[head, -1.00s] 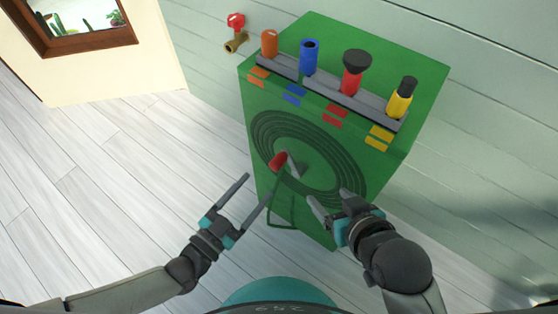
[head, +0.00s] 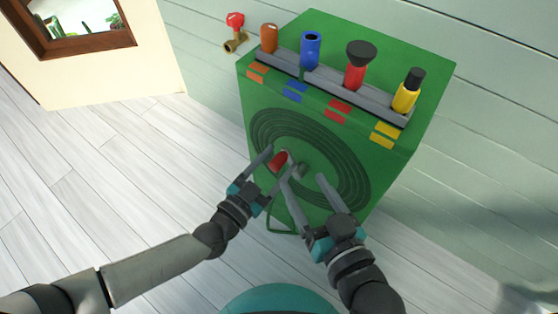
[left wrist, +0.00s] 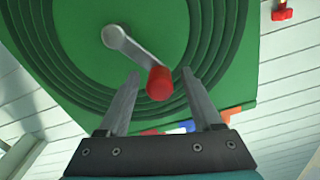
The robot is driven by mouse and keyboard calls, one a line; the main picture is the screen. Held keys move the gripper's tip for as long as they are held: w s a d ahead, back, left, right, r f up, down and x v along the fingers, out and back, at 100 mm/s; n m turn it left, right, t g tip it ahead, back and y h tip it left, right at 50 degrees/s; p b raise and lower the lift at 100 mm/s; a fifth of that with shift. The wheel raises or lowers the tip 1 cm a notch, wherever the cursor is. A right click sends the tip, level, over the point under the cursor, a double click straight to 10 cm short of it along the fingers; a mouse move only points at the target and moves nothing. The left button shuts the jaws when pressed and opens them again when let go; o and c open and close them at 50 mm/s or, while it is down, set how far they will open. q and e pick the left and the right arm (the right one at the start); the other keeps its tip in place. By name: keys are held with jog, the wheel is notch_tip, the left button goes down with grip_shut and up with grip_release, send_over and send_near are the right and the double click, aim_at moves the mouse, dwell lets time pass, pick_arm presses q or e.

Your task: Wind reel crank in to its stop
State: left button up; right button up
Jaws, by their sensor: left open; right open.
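The reel (head: 258,127) is a set of dark green rings on the front of a green cabinet. Its crank has a grey arm (head: 294,166) and a red knob (head: 278,160). In the left wrist view the grey crank arm (left wrist: 128,46) slopes from the hub down to the red knob (left wrist: 160,84). My left gripper (head: 277,165) is open, its fingers on either side of the knob; in the left wrist view there are gaps beside the knob. My right gripper (head: 302,177) is open and empty in front of the reel's lower right part.
The green cabinet (head: 390,165) stands against a pale plank wall. A rack (head: 330,82) on its top holds several coloured nozzles, with colour patches below. A brass tap with a red handle (head: 235,20) is on the wall. Floor at left is clear.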

pick_arm(q)
jog(key=shift+w+d, duration=0.3)
jog(key=shift+w, duration=0.05)
jog(key=shift+a, duration=0.1)
grip_shut()
dwell(0.4)
jog(key=shift+w+a, duration=0.15)
dwell(0.8)
